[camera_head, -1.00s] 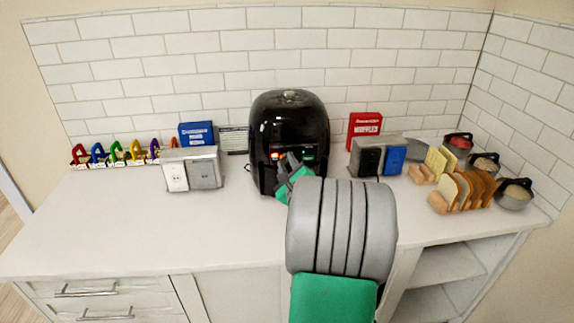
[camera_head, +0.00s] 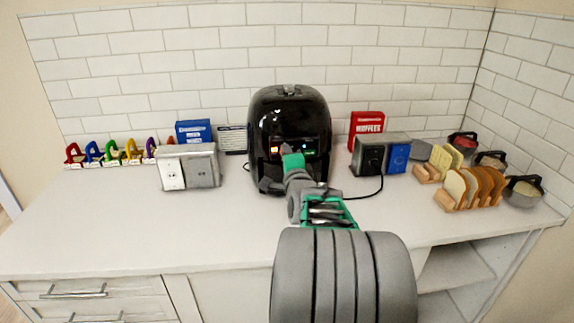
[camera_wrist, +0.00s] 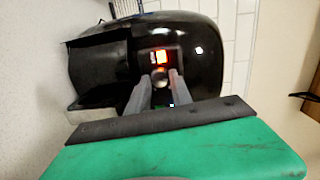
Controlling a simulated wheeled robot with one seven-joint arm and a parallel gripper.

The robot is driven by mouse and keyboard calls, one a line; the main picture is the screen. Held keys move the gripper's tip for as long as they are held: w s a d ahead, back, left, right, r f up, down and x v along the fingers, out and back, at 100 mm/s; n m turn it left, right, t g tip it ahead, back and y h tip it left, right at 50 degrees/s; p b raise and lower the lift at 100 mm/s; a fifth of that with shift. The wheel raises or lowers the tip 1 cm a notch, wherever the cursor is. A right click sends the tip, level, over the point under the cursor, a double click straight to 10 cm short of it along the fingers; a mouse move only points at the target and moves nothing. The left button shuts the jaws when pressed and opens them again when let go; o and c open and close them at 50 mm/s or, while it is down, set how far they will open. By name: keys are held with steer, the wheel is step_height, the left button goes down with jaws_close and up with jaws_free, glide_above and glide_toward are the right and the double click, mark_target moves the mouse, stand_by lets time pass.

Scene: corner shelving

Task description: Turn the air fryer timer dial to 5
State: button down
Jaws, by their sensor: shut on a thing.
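The black air fryer (camera_head: 289,115) stands on the white counter against the tiled wall, and it fills much of the wrist view (camera_wrist: 105,70). Its front panel shows a lit orange-red display on the left and green lights on the right. In the wrist view a small round dial (camera_wrist: 173,74) sits below the lit display (camera_wrist: 160,57). My gripper (camera_wrist: 160,78) has its two grey fingers around this dial, closed on it. In the head view my gripper (camera_head: 285,153) is at the fryer's front panel, and my wrist hides part of the panel. The dial's number marks cannot be read.
A two-tone appliance (camera_head: 188,168) stands left of the fryer; a black and blue one (camera_head: 380,154) with a cord stands right. Bread slices (camera_head: 474,187) and pots (camera_head: 524,190) are at the right. The front left counter (camera_head: 110,230) is clear.

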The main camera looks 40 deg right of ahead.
steer(key=shift+n+b, duration=0.65)
steer(key=shift+n, duration=0.05)
steer(key=c, duration=1.1)
jaws_free()
steer(key=shift+c, duration=0.2)
steer(key=b+v, duration=0.1)
steer(key=v, duration=0.6)
steer(key=shift+s+a, duration=0.25)
steer(key=shift+s, duration=0.05)
